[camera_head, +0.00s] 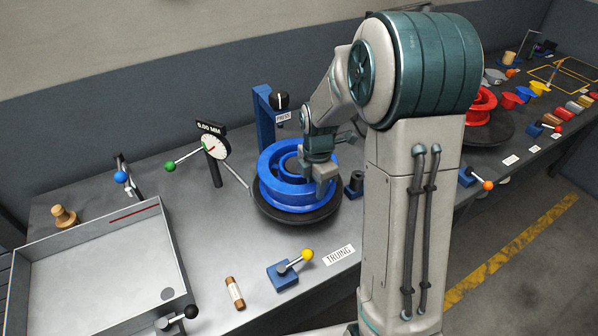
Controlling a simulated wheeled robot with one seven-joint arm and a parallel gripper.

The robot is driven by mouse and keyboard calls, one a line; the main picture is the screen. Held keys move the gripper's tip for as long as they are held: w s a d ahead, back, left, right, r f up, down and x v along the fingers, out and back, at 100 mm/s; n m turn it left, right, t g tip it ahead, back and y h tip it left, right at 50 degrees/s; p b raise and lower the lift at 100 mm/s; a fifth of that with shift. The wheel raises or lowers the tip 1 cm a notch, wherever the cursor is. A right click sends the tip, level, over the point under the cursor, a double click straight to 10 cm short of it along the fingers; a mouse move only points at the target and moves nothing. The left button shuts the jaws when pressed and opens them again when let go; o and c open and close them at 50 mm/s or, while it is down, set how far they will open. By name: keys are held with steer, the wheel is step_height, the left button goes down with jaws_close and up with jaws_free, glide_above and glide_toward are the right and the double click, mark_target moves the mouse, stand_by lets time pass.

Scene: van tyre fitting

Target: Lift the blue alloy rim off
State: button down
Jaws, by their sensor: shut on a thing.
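The blue alloy rim (273,186) sits on a dark round turntable (297,217) at the truing station on the bench. My gripper (322,188) reaches down over the right front part of the rim and is shut on it, at its near right edge. The fingertips are partly hidden by the gripper body and the rim. The rim looks level, and I cannot see a gap between it and the turntable.
A dial gauge (214,146) reading 0.00 MM stands left of the rim, and a blue press post (264,120) stands behind it. A yellow-knobbed lever (294,264) is in front. A grey tray (95,262) lies at left. A red rim (478,108) sits further right.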

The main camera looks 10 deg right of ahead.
steer(key=shift+r+p, duration=2.15)
steer(key=shift+r, duration=0.7)
stand_by(2.2)
stand_by(0.4)
steer(key=s+d, duration=0.3)
steer(key=s, duration=0.6)
steer(key=shift+s, duration=0.25)
stand_by(1.2)
steer(key=shift+d, duration=0.1)
